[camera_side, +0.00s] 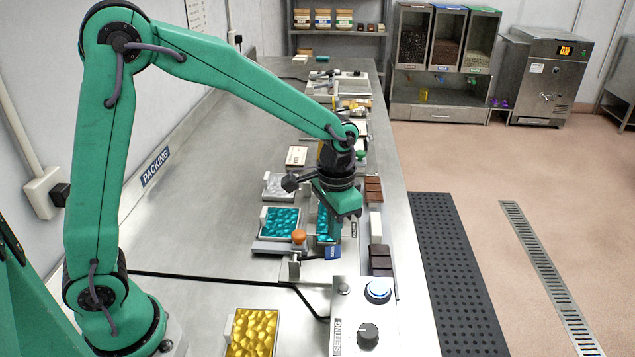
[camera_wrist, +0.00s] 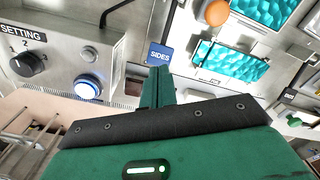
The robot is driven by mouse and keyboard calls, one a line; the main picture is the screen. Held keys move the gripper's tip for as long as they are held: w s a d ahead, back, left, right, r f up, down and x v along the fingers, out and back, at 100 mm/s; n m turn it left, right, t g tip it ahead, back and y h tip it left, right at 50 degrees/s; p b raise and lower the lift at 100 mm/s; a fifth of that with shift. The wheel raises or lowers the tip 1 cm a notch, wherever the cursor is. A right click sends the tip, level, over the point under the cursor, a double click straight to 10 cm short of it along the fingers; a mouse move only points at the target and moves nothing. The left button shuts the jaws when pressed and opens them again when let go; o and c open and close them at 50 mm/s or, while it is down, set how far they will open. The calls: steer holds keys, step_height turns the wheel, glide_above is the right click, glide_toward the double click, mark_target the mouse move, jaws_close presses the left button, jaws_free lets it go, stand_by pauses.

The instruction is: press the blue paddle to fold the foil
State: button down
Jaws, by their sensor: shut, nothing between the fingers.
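In the wrist view the paddle (camera_wrist: 160,54) is just beyond my fingertips. Teal foil (camera_side: 326,228) lies behind the paddle, partly covered by my gripper (camera_side: 343,208). The foil (camera_wrist: 232,63) shows flat to the right of the paddle in the wrist view. My gripper (camera_wrist: 158,78) is shut and empty, above the station. A gap to the paddle seems to remain, but contact cannot be told for certain.
An orange knob (camera_side: 299,237) stands by a tray of teal foil (camera_side: 281,222). A control box with a lit blue button (camera_side: 378,290) and a dial (camera_side: 368,336) is at the front. Gold foil (camera_side: 253,332) lies front left. Chocolate bars (camera_side: 381,261) line the right edge. The left bench is clear.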

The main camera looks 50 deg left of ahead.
steer(key=shift+r, duration=0.85)
steer(key=shift+s+a+r, duration=0.25)
steer(key=shift+r, duration=0.25)
steer(key=s+a+r+n+t, duration=0.1)
steer(key=s+a+r, duration=0.3)
steer(key=s, duration=0.4)
steer(key=s+a+r+n+t, duration=0.2)
steer(key=s+a+r+t, duration=0.2)
steer(key=s, duration=0.5)
step_height(320, 180, up, 2)
steer(key=shift+s+r+t, duration=0.15)
steer(key=shift+r+t, duration=0.05)
steer(key=shift+t, duration=0.1)
